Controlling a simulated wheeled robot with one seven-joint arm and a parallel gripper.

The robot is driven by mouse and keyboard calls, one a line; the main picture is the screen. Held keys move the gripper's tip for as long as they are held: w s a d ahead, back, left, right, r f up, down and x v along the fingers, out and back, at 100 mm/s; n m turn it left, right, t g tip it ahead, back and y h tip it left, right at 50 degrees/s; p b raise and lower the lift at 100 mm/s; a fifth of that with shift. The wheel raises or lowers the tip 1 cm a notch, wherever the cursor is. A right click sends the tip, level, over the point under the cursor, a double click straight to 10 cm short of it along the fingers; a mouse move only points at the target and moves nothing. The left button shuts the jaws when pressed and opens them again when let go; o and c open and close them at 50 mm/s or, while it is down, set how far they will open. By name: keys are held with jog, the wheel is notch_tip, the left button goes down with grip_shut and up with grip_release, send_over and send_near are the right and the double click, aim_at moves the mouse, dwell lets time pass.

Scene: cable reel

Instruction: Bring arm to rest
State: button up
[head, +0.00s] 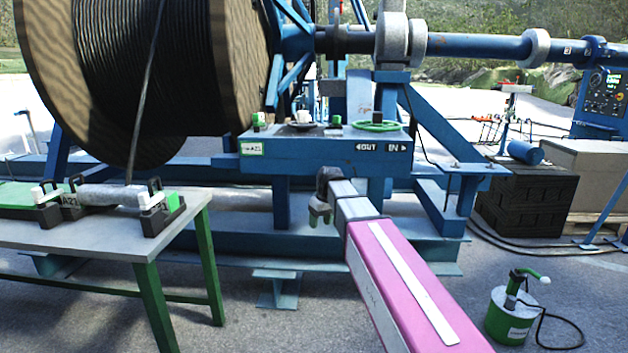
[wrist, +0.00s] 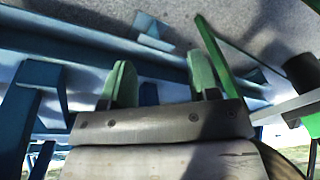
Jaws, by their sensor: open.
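My gripper (head: 321,212) is at the end of my pink and grey arm in the head view, pointing down in front of the blue reel stand (head: 300,165). In the wrist view its two green fingers (wrist: 160,88) stand apart with nothing between them. It touches nothing that I can make out. The blue shelf of the stand is behind and above it, and the grey table (head: 110,235) is to its left.
A wooden cable reel (head: 235,60) with black cable fills the upper left. A clamp holder (head: 160,205) sits on the table. A green pump can (head: 508,315) stands on the floor at the lower right. Black crates (head: 525,200) stand at the right.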

jog(key=s+d+f+m+h, duration=0.1)
jog(key=s+d+f+m, duration=0.2)
jog(key=s+d+f, duration=0.5)
jog(key=s+d+f+m+h, duration=0.1)
jog(key=s+d+f+m, duration=0.3)
jog(key=s+d+f, duration=0.4)
jog(key=s+f, duration=0.4)
jog(key=f, duration=0.1)
jog(key=shift+s+d+f+g, duration=0.2)
jog(key=shift+d+f+g, duration=0.15)
jog(key=shift+g, duration=0.05)
jog(key=shift+o, duration=0.3)
